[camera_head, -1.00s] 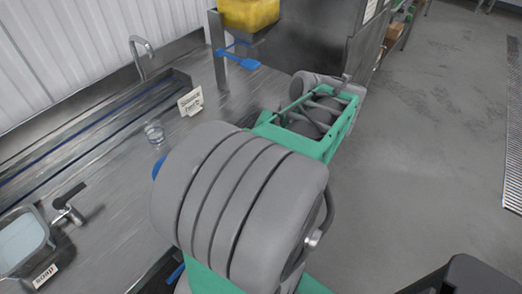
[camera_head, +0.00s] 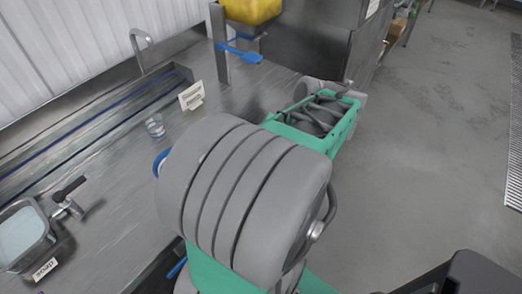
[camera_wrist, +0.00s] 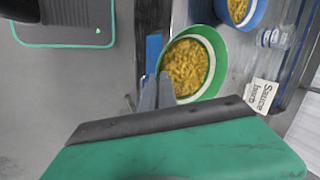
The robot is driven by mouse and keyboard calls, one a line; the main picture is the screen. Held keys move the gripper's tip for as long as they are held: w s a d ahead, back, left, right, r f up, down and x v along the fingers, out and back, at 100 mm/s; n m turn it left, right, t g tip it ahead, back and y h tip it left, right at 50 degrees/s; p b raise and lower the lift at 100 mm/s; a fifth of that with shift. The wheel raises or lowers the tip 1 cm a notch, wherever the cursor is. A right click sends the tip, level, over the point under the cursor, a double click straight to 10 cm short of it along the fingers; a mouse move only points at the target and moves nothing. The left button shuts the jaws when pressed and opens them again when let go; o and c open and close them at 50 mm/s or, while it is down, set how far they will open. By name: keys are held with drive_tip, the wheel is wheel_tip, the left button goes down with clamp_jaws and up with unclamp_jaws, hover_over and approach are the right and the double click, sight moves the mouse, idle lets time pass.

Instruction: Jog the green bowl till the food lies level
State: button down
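The green bowl (camera_wrist: 218,48) shows in the wrist view, with yellow food (camera_wrist: 186,67) inside. A white band of bare inner wall shows around the food, widest at the lower right. My gripper (camera_wrist: 157,92) is at the bowl's lower left rim, its grey fingers close together with the rim between them. The fingertips are partly hidden by the bowl. In the head view my arm hides the green bowl and the fingers.
A blue bowl (camera_wrist: 252,18) with similar food stands beyond the green one; its edge shows in the head view (camera_head: 160,163). A glass (camera_head: 155,126), a sauce sign (camera_head: 191,96), a tap (camera_head: 140,48) and a sink (camera_head: 22,238) are on the counter. A blue spatula (camera_head: 241,53) is farther back.

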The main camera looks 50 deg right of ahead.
drive_tip(key=shift+w, duration=1.1)
drive_tip(key=shift+p, duration=0.8)
drive_tip(key=shift+s+r+p, duration=0.1)
drive_tip(key=shift+s+p, duration=0.45)
drive_tip(key=shift+s, duration=0.15)
